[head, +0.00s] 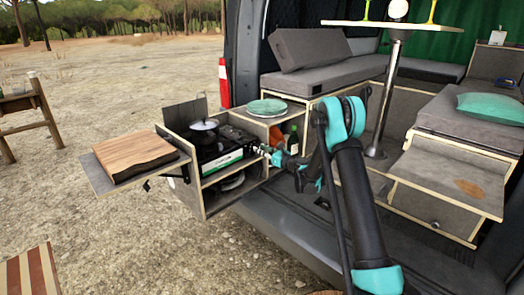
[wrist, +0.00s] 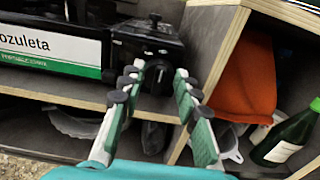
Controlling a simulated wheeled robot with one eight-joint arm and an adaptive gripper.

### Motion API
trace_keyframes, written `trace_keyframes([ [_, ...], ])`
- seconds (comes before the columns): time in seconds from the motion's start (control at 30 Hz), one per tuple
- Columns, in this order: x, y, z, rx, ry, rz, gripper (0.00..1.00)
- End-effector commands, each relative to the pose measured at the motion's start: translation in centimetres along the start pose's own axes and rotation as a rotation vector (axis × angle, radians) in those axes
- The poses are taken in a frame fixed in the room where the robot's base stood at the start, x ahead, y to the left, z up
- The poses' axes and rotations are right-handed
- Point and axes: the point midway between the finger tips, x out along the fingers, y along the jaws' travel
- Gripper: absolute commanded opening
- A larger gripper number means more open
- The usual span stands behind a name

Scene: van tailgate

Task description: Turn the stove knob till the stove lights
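The stove (head: 222,158) is a black camping stove with a white and green front label, set in the pull-out kitchen box; a black pot (head: 203,131) stands on it. In the wrist view the stove front (wrist: 55,48) fills the upper left. At its right end is a black housing (wrist: 145,42) with a dark knob (wrist: 157,76) low on its front. My gripper (wrist: 158,70) is open, one finger on either side of the knob in the picture. I cannot tell whether the fingers touch it. In the head view my gripper (head: 270,153) is at the stove's right end. No flame shows.
A wooden divider (wrist: 218,62) stands close to the right of my gripper. Beyond it are an orange item (wrist: 245,82) and a green bottle (wrist: 287,140). Plates (head: 267,107) lie on the box top. A cutting board (head: 134,155) rests on the left side shelf.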

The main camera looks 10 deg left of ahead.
Motion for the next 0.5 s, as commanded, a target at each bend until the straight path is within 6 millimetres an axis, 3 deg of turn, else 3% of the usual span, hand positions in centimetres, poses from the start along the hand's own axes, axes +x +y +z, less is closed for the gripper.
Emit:
trace_keyframes([
  [0.1, -0.02, 0.0, 0.0, 0.0, 0.0, 0.0, 0.31],
  [0.33, -0.04, 0.0, 0.0, 0.0, 0.0, 0.0, 0.02],
  [0.5, -0.05, 0.0, 0.0, 0.0, 0.0, 0.0, 0.0],
])
